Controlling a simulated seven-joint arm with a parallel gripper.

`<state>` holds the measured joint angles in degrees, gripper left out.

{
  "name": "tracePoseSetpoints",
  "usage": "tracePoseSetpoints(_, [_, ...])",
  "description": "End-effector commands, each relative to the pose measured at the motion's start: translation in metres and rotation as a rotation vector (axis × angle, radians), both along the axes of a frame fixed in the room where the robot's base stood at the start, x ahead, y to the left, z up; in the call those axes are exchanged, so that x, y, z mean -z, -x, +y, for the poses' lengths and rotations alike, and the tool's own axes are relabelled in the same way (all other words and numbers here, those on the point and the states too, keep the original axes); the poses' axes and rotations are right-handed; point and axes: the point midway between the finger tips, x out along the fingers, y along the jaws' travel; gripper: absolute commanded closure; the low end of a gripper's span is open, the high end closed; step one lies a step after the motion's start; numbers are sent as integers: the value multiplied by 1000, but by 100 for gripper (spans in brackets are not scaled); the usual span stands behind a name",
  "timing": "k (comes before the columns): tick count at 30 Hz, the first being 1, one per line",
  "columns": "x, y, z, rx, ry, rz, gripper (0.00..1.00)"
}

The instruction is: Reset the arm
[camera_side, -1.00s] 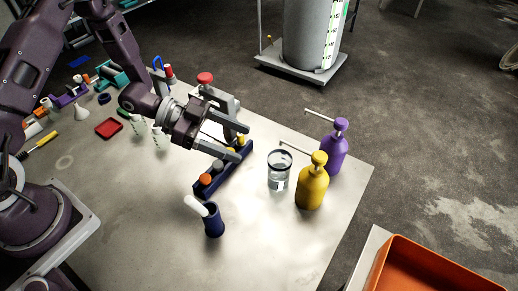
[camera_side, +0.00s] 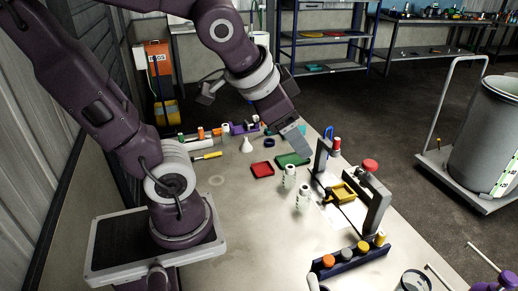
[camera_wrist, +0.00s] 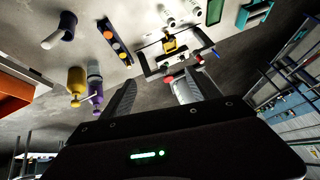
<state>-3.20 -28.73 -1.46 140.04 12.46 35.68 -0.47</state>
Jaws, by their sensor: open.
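My gripper shows in the side view (camera_side: 298,142), raised and tilted, with the worktable behind and below it. In the wrist view my gripper (camera_wrist: 155,92) has its two grey fingers spread wide apart, with nothing between them. It is clear of the table objects. The metal frame device with a red knob (camera_side: 370,165) stands on the table to the right of my gripper in the side view, with a yellow piece (camera_side: 345,191) inside it.
A blue rack (camera_side: 350,262) holds several capped vials. The wrist view shows yellow (camera_wrist: 76,82) and purple (camera_wrist: 96,96) dispensers. A grey tank (camera_side: 490,135) stands off the table.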

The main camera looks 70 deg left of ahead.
Motion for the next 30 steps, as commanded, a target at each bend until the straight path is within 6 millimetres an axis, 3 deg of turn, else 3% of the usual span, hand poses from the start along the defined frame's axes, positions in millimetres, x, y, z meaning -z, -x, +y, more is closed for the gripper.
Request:
tracePoseSetpoints(1, [-3, 26, -11, -22, 61, 11, 30])
tracePoseSetpoints(3, [-1, 56, -25, -40, 141, 46, 30])
tracePoseSetpoints(6, [1, 77, -37, -45, 200, 75, 30])
tracePoseSetpoints(30, [1, 79, -38, -47, 209, 81, 30])
